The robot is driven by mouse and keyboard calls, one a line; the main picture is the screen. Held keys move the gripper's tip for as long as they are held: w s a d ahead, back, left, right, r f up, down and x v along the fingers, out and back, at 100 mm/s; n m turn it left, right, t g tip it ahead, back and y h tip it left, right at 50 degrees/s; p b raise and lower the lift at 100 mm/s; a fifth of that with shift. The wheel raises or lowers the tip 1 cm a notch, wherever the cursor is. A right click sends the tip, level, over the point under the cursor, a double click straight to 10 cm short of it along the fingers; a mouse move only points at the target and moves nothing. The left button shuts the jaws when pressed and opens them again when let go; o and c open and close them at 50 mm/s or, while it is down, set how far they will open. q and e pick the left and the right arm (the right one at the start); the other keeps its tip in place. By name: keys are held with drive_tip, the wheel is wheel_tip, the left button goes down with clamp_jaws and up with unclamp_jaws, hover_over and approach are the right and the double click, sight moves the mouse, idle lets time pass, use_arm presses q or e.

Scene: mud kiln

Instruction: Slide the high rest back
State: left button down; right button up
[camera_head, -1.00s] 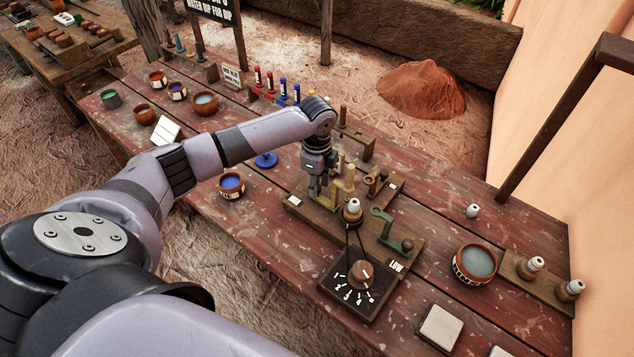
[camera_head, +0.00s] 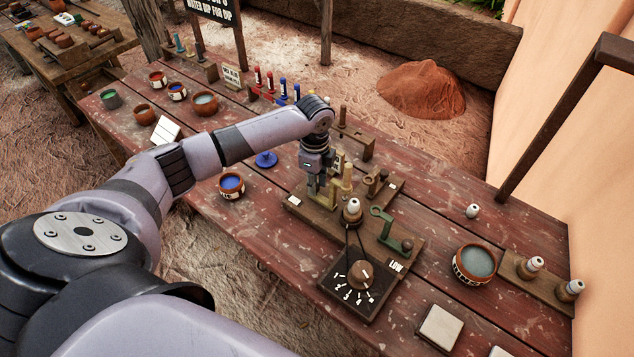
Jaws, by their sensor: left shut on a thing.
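A wooden device with a dial (camera_head: 360,274) stands on the red table. A label reading LOW (camera_head: 397,266) lies beside a green rest (camera_head: 382,222) with a ring-shaped end. A yellowish rest (camera_head: 347,178) stands farther back on the device, right beside my left gripper (camera_head: 319,192). I take this as the high rest; a small pale label behind it is too small to read. The left gripper points down and is shut on the yellowish rest, its fingers hiding part of the grip. A white-topped brown peg (camera_head: 353,210) stands between the rests. My right gripper is not in view.
A bowl of grey liquid (camera_head: 475,263) and white-topped pegs (camera_head: 534,265) stand to the right. A cup of blue (camera_head: 231,185) stands to the left. Red and blue bottles (camera_head: 283,88) line the back. A wooden post (camera_head: 550,125) rises at the right.

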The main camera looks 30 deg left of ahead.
use_arm(q)
drive_tip(key=shift+w+a+r, duration=0.1)
drive_tip(key=shift+w+a, duration=0.05)
drive_tip(key=shift+a, duration=1.8)
drive_tip(key=c, duration=1.4)
unclamp_jaws()
drive_tip(key=shift+a, duration=0.1)
wheel_tip(320, 180, up, 12)
